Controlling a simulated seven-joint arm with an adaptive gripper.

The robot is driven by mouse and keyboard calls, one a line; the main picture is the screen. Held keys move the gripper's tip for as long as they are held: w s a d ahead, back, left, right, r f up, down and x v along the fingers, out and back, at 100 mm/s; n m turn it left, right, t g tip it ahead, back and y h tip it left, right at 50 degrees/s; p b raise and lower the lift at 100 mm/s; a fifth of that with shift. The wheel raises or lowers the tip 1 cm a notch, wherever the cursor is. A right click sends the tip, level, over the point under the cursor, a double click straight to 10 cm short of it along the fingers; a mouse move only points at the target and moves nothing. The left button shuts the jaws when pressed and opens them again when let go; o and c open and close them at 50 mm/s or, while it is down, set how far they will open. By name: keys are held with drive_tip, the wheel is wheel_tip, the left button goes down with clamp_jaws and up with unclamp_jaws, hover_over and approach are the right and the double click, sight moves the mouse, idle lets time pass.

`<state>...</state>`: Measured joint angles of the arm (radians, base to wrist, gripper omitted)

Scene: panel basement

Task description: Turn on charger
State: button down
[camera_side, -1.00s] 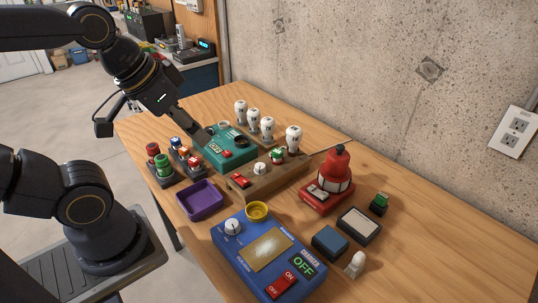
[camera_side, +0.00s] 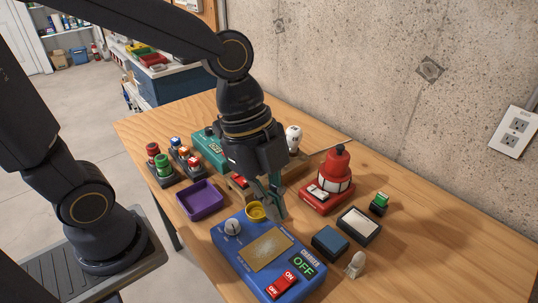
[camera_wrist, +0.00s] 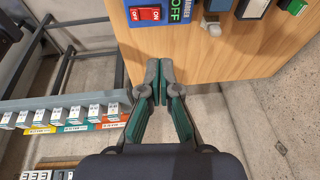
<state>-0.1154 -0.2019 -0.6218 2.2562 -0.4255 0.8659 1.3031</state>
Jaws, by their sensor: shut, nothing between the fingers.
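My gripper (camera_side: 277,208) points down near the charger's far edge, beside the yellow ring. Its fingers are shut and empty, and the wrist view shows the tips together (camera_wrist: 159,85).
A purple tray (camera_side: 200,200) lies left of the charger. A red lantern-like device (camera_side: 328,182) stands behind it on the right. A dark blue block (camera_side: 330,242) and a white-topped box (camera_side: 358,226) sit to the right. The right table end is clear.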

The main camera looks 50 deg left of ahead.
sight(290, 276)
drive_tip(key=shift+s+d+f, duration=0.1)
drive_tip(key=shift+d+f, duration=0.05)
drive_tip(key=shift+f, duration=0.35)
drive_tip(key=x, duration=1.2)
drive_tip(key=shift+s+a+f, duration=0.1)
drive_tip(key=shift+a+f, duration=0.1)
drive_tip(key=shift+f, duration=0.85)
drive_tip(key=shift+g, duration=0.3)
drive_tip(key=shift+w+f+g, duration=0.35)
drive_tip(key=shift+f+g, duration=0.05)
drive_tip(key=shift+s+r, duration=0.15)
